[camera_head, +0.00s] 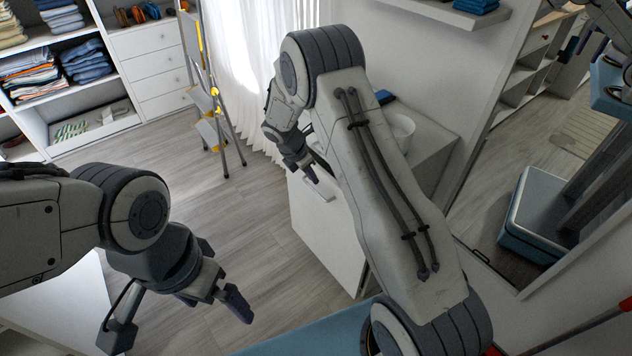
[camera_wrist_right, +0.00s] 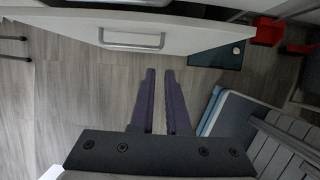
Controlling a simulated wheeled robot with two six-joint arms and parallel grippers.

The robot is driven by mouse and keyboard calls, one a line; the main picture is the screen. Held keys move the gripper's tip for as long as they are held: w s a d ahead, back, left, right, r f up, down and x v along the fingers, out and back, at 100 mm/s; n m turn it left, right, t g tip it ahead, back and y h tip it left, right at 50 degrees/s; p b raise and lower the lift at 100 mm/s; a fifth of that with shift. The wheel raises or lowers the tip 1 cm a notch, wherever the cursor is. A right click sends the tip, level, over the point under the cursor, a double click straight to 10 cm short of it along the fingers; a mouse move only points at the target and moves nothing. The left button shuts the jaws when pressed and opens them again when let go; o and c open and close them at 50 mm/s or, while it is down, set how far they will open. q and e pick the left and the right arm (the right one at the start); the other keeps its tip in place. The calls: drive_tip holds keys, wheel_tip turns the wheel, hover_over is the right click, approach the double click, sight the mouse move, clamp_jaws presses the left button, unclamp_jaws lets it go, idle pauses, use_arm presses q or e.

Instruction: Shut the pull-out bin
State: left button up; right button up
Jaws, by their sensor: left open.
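The pull-out bin's white front panel (camera_head: 322,238) stands at the cabinet under the white counter, with a pale bar handle (camera_head: 320,188) near its top. In the right wrist view the panel (camera_wrist_right: 85,27) and handle (camera_wrist_right: 131,40) lie ahead of the fingers. A dark gap shows behind the panel's top edge, so the bin looks at least partly out; my right arm hides much of its side. My right gripper (camera_head: 303,172) is close to the panel's top, its fingers (camera_wrist_right: 160,75) narrowly apart and empty. My left gripper (camera_head: 228,290) is open and empty over the floor, away from the bin.
A yellow and grey stepladder (camera_head: 212,125) stands by the curtain. Clothes shelves and drawers (camera_head: 150,62) line the back left. A white basin (camera_head: 399,128) sits on the counter. A blue-white box (camera_head: 535,215) is at right. The floor before the bin is clear.

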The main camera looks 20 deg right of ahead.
drive_tip(key=shift+o, duration=1.3)
drive_tip(key=shift+a+f+m, duration=0.15)
drive_tip(key=shift+f+m, duration=0.15)
drive_tip(key=shift+f, duration=0.05)
drive_tip(key=n+t+y+b, duration=0.3)
drive_tip(key=n+t+b, duration=1.15)
drive_tip(key=n, duration=1.15)
approach(313, 188)
drive_tip(key=b+x, duration=0.1)
drive_tip(key=x, duration=0.9)
drive_tip(key=shift+w+f+b, duration=0.15)
drive_tip(key=shift+f+b, duration=0.1)
drive_tip(key=shift+b, duration=0.05)
clamp_jaws()
